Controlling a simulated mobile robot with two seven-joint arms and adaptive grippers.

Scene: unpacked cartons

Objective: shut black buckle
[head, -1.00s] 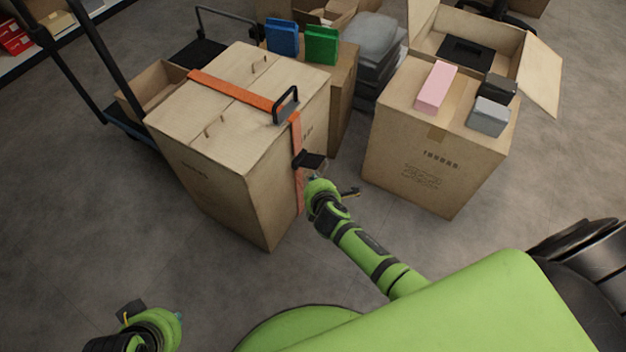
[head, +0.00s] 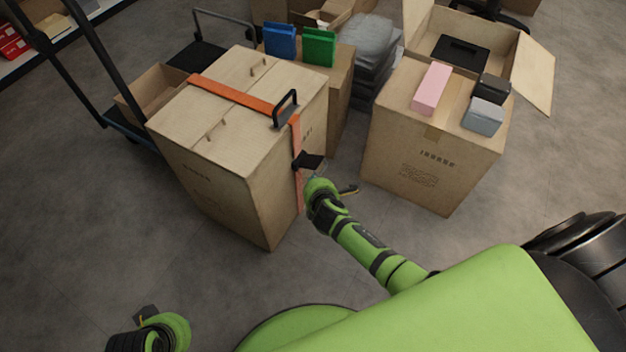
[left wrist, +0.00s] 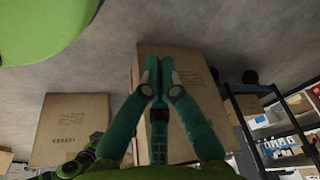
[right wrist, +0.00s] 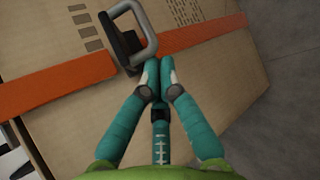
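The big carton (head: 200,205) has an orange strap (head: 235,95) over its top and down its right side. A black buckle (head: 307,161) sits on the strap on that side. In the right wrist view the buckle (right wrist: 126,48) has a black base and a grey loop lever, which stands raised. My right gripper (right wrist: 158,64) has its fingers together, tips at the loop's lower end; I cannot tell whether they touch. Nothing shows between them. My left gripper (left wrist: 158,64) is shut and empty, over floor away from the carton.
A second buckle-like fitting (head: 286,110) with an upright black loop sits on the carton's top edge. Another carton (head: 425,150) at right carries a pink box (head: 432,88) and smaller boxes. A trolley (head: 205,45) stands behind.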

